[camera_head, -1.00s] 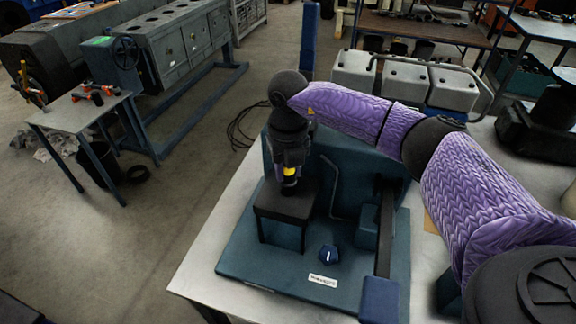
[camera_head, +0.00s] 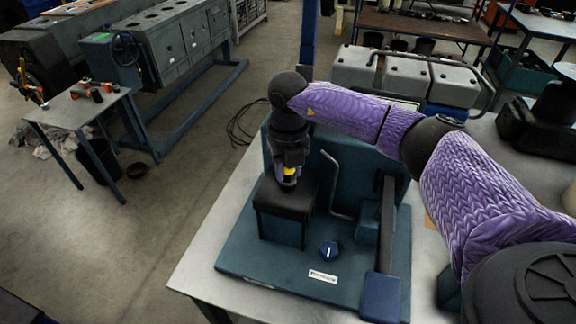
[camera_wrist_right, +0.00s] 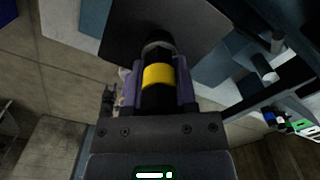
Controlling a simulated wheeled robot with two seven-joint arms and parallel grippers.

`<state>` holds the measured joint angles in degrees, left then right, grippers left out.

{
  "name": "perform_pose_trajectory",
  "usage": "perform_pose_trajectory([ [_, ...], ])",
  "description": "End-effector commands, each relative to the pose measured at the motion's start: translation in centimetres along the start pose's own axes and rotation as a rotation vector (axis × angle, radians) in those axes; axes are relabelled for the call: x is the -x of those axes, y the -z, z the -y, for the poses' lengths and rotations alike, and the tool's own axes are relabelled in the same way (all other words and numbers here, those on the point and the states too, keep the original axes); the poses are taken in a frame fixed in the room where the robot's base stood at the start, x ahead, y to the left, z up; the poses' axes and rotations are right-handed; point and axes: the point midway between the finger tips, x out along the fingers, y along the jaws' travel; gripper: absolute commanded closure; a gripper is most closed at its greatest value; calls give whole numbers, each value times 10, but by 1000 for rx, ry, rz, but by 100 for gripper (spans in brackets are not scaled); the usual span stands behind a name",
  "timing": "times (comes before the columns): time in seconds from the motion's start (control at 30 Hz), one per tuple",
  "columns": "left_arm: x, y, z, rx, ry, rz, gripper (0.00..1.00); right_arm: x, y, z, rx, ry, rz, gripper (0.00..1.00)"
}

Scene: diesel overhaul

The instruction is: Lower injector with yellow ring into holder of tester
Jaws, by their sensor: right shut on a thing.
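My right gripper (camera_head: 289,174) is shut on the injector with the yellow ring (camera_head: 290,171) and holds it upright over the black holder block (camera_head: 272,203) of the tester. In the right wrist view the injector's yellow ring (camera_wrist_right: 157,76) shows between the two purple-sided fingers, and its far end points at the black holder top (camera_wrist_right: 195,28). Whether the tip is in the holder's opening or just above it, I cannot tell; the gripper and injector hide the opening. The blue-green tester (camera_head: 262,277) stands on the table. My left gripper is not in view.
The metal table's left edge (camera_head: 205,258) is clear. Grey tanks (camera_head: 400,80) stand behind.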

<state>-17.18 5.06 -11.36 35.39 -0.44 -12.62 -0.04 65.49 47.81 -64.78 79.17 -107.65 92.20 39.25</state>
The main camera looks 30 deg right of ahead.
Motion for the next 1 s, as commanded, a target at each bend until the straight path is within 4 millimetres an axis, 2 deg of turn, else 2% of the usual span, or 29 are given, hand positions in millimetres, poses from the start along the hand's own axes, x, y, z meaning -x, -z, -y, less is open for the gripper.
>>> perform_pose_trajectory([
  [0.4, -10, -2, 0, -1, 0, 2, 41, -15, 0, 0, 0, -1, 1, 100],
  [0.93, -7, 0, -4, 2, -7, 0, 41, -14, 0, 0, 0, 0, 0, 100],
  [0.97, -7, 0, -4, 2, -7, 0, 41, -15, 0, 0, 0, 0, 0, 63],
  [1.0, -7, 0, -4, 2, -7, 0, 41, -15, 0, 0, 0, 0, 0, 55],
])
